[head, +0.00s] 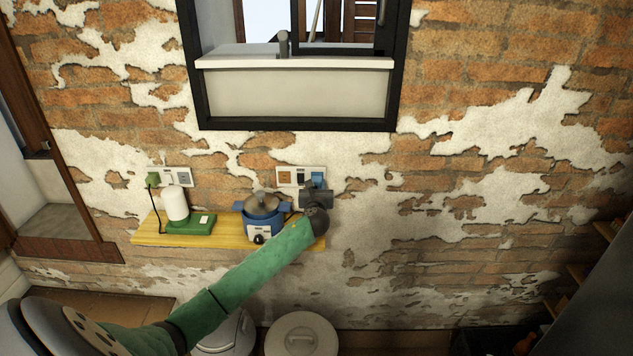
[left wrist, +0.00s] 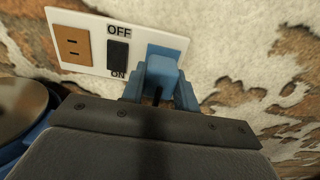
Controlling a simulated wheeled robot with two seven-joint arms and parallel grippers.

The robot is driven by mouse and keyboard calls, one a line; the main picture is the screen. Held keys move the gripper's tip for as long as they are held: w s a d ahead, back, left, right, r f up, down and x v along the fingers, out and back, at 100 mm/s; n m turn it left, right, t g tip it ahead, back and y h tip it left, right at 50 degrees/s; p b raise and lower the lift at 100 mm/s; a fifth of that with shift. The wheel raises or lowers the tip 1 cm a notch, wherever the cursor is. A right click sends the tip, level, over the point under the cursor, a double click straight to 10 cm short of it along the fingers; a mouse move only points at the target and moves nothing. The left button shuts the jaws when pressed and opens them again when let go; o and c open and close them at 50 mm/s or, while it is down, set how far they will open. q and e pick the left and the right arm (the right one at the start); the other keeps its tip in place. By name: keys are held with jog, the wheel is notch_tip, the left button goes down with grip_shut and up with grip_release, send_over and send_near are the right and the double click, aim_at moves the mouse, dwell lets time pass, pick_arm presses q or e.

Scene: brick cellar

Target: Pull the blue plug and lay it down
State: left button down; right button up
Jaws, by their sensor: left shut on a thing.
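The blue plug (left wrist: 162,74) is at the blue right-hand socket of a white wall plate (left wrist: 84,65), which also has an orange socket and a dark switch marked OFF above and ON below. In the head view, the plug (head: 318,178) shows just above my left gripper (head: 317,188). My left gripper is shut on the plug, with a blue-grey finger on each side of it in the left wrist view. I cannot tell whether the plug's pins are still inside the socket. My right gripper is not in view.
A yellow wooden shelf (head: 150,239) below carries a blue cooker (head: 262,222) and a white cylinder on a green base (head: 190,224). A second wall plate (head: 183,177) with a green plug (head: 152,179) is on the left. A window (head: 295,63) is above. My arm passes close to the cooker.

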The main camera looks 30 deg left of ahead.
aim_at(317, 187)
pick_arm(q)
jog(key=shift+s+d, duration=0.25)
jog(key=shift+s, duration=0.05)
jog(key=shift+s, duration=0.1)
jog(key=shift+s+d+p, duration=0.4)
jog(key=shift+s+p, duration=0.1)
jog(key=shift+s, duration=0.1)
jog(key=shift+s, duration=0.1)
jog(key=shift+p+v, duration=0.45)
jog(key=shift+v, duration=0.5)
jog(key=shift+s+d, duration=0.15)
jog(key=shift+s, duration=0.05)
